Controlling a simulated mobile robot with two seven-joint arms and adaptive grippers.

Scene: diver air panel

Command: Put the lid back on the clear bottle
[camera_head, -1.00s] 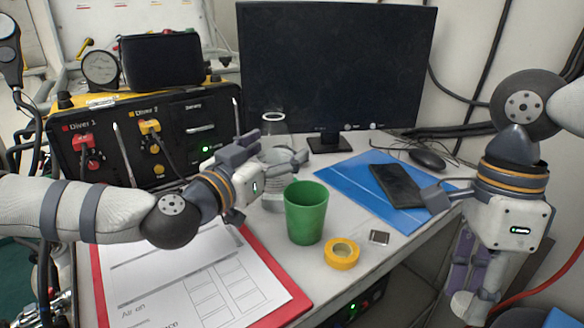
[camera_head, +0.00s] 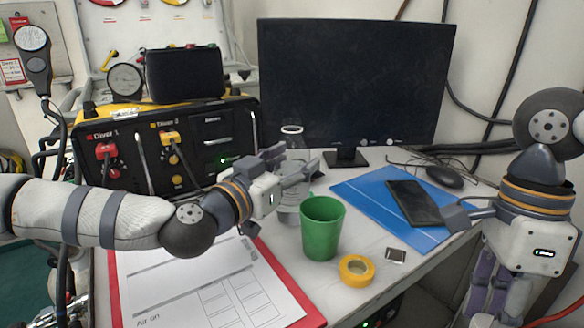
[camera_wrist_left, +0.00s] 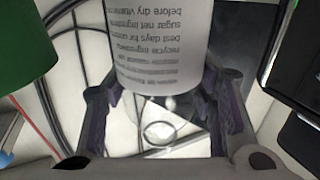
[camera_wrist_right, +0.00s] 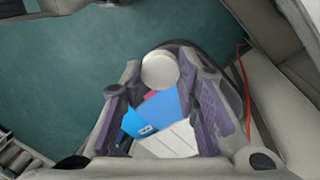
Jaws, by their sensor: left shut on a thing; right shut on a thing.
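The clear bottle (camera_head: 291,138) stands on the desk behind the green cup, its open neck rim uppermost. My left gripper (camera_head: 288,170) is shut around its body from the left and hides part of it. In the left wrist view the bottle's white printed label (camera_wrist_left: 160,50) shows between the fingers. My right gripper (camera_head: 490,296) hangs off the desk's right side, fingers down, shut on a round whitish lid. The lid (camera_wrist_right: 160,70) shows between its fingertips in the right wrist view, apart from the bottle.
A green cup (camera_head: 321,230) stands just in front of the bottle. Yellow tape (camera_head: 356,269), a small square item (camera_head: 396,256), a blue folder (camera_head: 365,190) with a phone (camera_head: 414,203), and a red clipboard (camera_head: 305,312) lie on the desk. A monitor (camera_head: 350,85) stands behind.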

